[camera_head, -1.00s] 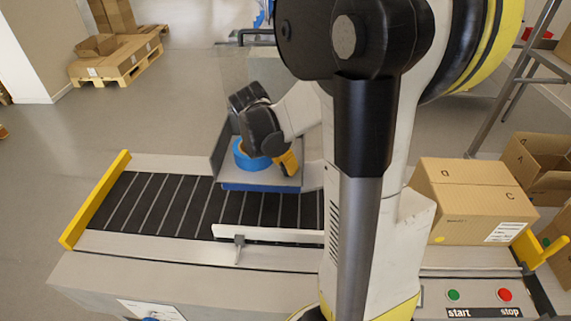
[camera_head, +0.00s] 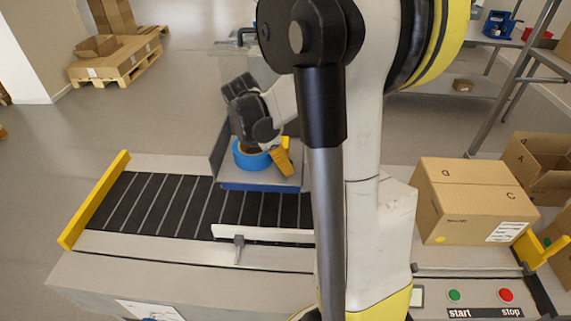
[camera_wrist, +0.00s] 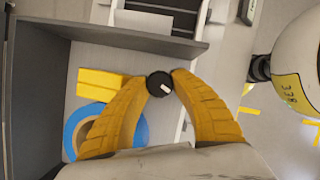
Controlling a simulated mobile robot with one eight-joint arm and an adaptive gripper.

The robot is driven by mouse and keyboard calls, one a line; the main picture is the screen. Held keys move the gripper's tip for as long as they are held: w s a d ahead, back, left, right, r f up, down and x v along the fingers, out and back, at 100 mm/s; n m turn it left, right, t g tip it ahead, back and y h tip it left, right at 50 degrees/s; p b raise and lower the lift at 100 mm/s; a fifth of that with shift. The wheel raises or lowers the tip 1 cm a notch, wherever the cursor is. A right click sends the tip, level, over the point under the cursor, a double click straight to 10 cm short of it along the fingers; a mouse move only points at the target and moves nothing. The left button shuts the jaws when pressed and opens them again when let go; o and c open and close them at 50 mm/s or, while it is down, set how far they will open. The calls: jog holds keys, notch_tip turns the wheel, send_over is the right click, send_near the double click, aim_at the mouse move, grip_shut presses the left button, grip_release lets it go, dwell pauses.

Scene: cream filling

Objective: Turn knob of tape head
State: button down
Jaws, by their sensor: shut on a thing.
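My gripper (camera_wrist: 159,86) has two yellow fingers. In the wrist view they are shut on the knob (camera_wrist: 160,83), a small round black knob with a white mark, one finger on each side. Behind it lies the tape head's tray (camera_wrist: 140,62). A blue tape roll (camera_wrist: 75,128) sits left of the fingers, partly hidden by one of them. In the head view my gripper (camera_head: 284,158) is beside the blue tape roll (camera_head: 251,161) over the tape head's grey plate (camera_head: 288,181). The knob is hidden there.
The dark conveyor rollers (camera_head: 150,203) run left of the tape head. A taped cardboard box (camera_head: 470,197) stands on the right, behind the green start button (camera_head: 454,295) and red stop button (camera_head: 505,295). My arm hides the conveyor's middle.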

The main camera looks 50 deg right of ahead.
jog(key=shift+m+g, duration=0.4)
jog(key=shift+m, duration=0.9)
jog(key=shift+y, duration=0.3)
jog(key=c, duration=1.3)
grip_release()
